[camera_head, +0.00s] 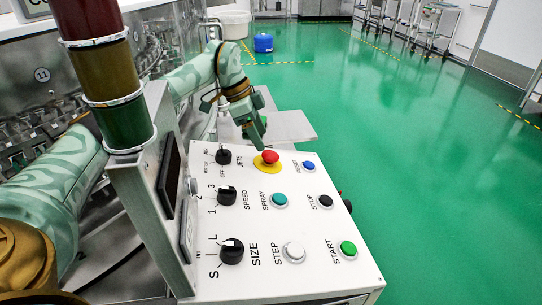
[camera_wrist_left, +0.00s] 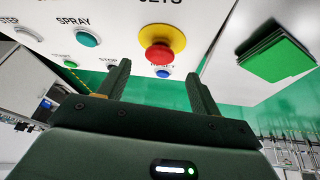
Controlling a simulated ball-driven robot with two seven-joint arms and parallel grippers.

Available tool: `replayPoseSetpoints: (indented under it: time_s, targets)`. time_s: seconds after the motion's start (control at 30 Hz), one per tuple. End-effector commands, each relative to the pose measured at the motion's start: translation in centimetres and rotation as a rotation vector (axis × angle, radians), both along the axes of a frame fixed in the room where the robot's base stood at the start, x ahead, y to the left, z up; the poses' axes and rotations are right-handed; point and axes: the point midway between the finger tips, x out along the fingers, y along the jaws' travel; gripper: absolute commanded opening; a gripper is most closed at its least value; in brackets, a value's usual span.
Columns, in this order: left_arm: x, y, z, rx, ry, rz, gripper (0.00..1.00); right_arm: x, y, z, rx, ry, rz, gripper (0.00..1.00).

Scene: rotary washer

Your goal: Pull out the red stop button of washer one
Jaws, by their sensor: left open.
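The red stop button (camera_head: 270,157) sits on a yellow disc (camera_head: 266,168) at the far edge of the white control panel (camera_head: 275,225). In the left wrist view the red button (camera_wrist_left: 157,56) and its yellow disc (camera_wrist_left: 166,36) show just beyond the fingertips, roughly between them in the picture. My left gripper (camera_head: 257,138) is open and empty, pointing down just behind the button. Its two dark fingers also show apart in the left wrist view (camera_wrist_left: 158,75). I cannot tell whether a finger touches the button. My right gripper is not in view.
Black knobs for jets (camera_head: 224,157), speed (camera_head: 227,196) and size (camera_head: 232,250) line the panel's left side. A blue reset button (camera_head: 308,166) is close by the red one. A signal tower (camera_head: 107,75) stands at left. Green floor (camera_head: 430,160) is clear at right.

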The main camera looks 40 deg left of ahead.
Motion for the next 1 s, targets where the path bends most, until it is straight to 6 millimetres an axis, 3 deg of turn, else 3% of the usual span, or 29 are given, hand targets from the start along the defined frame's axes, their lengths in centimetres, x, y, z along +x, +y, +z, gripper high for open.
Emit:
replayPoseSetpoints:
  time_s: [0.03, 0.2, 0.67, 0.9, 1.0]
  targets:
    - [0.3, -0.4, -1.9, 0.000, 0.006, -0.001, 0.64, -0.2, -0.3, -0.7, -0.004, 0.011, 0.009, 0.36]
    - [0.8, -1.4, -4.3, 0.001, 0.003, -0.001, 0.64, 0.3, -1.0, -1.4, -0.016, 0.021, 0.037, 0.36]
    - [1.1, -1.9, -5.1, 0.000, -0.002, 0.001, 0.64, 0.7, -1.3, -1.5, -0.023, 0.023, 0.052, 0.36]
    - [1.1, -1.9, -5.1, 0.000, -0.002, 0.001, 0.01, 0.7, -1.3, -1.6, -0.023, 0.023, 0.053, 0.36]
    - [1.1, -2.0, -4.4, 0.000, -0.004, 0.000, 0.01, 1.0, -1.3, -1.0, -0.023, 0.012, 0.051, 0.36]
